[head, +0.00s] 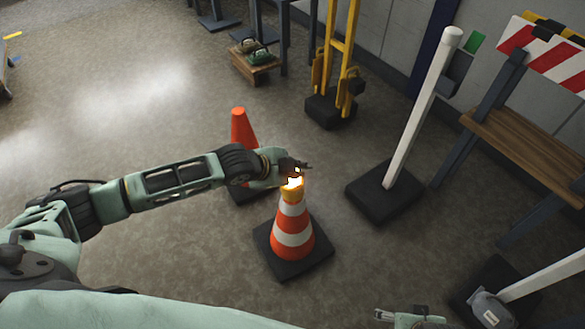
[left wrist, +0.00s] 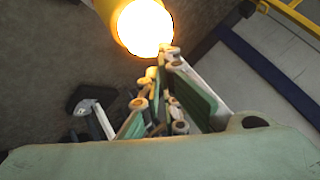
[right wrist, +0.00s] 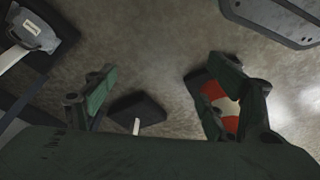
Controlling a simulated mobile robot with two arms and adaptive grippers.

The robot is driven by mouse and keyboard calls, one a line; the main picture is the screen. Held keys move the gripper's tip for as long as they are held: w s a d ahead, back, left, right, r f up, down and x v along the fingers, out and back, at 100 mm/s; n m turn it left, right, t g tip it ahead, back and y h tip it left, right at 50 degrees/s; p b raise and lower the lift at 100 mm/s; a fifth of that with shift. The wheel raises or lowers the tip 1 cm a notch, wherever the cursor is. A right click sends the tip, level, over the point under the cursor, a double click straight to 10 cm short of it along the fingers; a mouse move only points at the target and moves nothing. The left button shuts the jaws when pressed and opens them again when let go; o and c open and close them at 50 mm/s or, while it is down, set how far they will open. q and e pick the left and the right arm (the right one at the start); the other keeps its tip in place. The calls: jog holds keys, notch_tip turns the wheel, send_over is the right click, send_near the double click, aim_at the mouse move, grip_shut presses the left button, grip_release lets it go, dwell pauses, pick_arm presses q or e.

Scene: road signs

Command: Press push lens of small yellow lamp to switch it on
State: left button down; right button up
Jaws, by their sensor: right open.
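The small yellow lamp (head: 291,194) sits on top of an orange-and-white striped cone (head: 292,232). Its lens glows bright, and in the left wrist view the lamp (left wrist: 145,27) is a white-hot disc with a yellow rim. My left gripper (head: 302,167) is at the lens, its fingers drawn together with nothing between them. In the left wrist view the fingertips (left wrist: 161,60) are at the lower edge of the glowing lens; glare hides whether they touch. My right gripper (right wrist: 160,82) is open and empty, low at the bottom edge of the head view.
A plain orange cone (head: 242,130) stands just behind the striped one. A white post (head: 418,112) on a black base stands to the right, with a striped barrier (head: 545,55) beyond. A yellow stand (head: 338,50) is at the back. The floor at left is clear.

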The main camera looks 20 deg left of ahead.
aim_at(297, 181)
pick_arm(q)
jog(key=shift+r+p, duration=0.3)
jog(key=shift+p, duration=0.1)
jog(key=shift+r+p, duration=0.6)
jog(key=shift+r, duration=0.05)
jog(key=shift+r+p, duration=0.65)
jog(key=shift+p, duration=0.1)
pick_arm(e)
jog(key=s+f, duration=0.4)
jog(key=f, duration=0.7)
jog(key=shift+d+f+g, duration=0.2)
jog(key=shift+f+g, duration=0.15)
jog(key=shift+g, duration=0.05)
pick_arm(q)
jog(key=shift+d, duration=0.1)
